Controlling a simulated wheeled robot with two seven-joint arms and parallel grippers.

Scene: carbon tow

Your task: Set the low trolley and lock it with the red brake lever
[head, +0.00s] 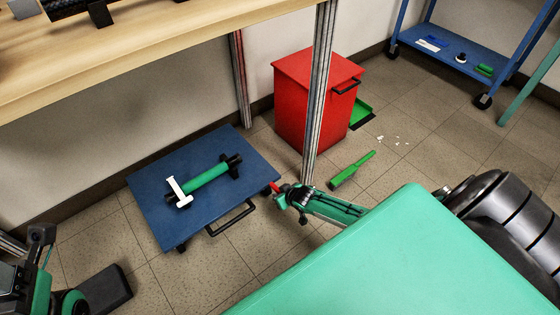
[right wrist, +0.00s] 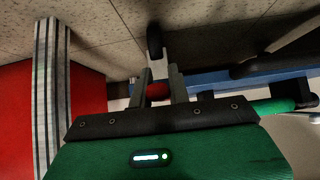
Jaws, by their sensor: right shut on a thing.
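The low trolley (head: 150,205) is a flat blue platform on small dark wheels, standing on the floor partly under the bench. A green roll (head: 205,181) with dark ends lies on it, with a white bracket (head: 178,190) at its left end. The red brake lever (head: 273,187) is at the trolley's right corner. My right gripper (head: 279,191) is shut on it; the right wrist view shows the red lever (right wrist: 158,91) between the two fingers. My left gripper (head: 44,238) is at the lower left, apart from the trolley, its jaws unclear.
A metal bench post (head: 319,90) stands close behind my right gripper. A red cabinet (head: 300,100) is beyond it. A green brush (head: 352,169), a green dustpan (head: 361,113) and white scraps (head: 396,140) lie on the floor. A blue shelf cart (head: 455,55) stands back right.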

